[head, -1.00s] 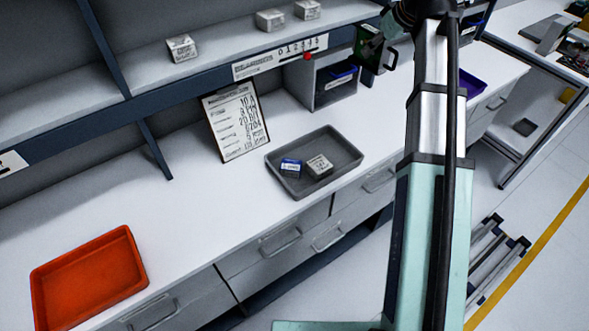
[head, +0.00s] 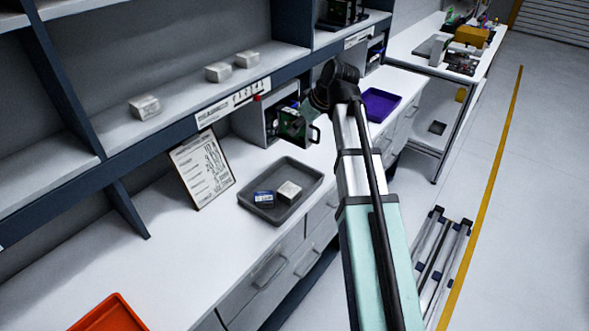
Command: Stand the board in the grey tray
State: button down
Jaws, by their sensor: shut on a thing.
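The grey tray (head: 313,189) lies on the white bench, with a small blue box (head: 263,198) and a small white box (head: 289,192) in it. The board (head: 291,124) is green with a dark handle-like loop at its right side. My gripper (head: 307,112) is shut on the board and holds it roughly upright, beyond the tray and in front of the open cubby. The fingertips are mostly hidden by my wrist and the board.
The cubby (head: 250,122) stands under the shelf behind the board. A clipboard sheet (head: 201,168) leans left of the tray. An orange tray (head: 110,316) is at front left, a purple tray (head: 380,104) at back right. White boxes (head: 218,72) sit on the shelf.

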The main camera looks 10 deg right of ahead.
notch_tip(320, 180, down, 15)
jog(key=p, duration=0.3)
dwell(0.4)
jog(key=shift+f, duration=0.1)
jog(key=c, duration=0.8)
grip_release()
jog(key=shift+o, duration=0.2)
jog(key=b+v, duration=0.2)
jog(key=v, duration=1)
jog(key=shift+b, duration=0.3)
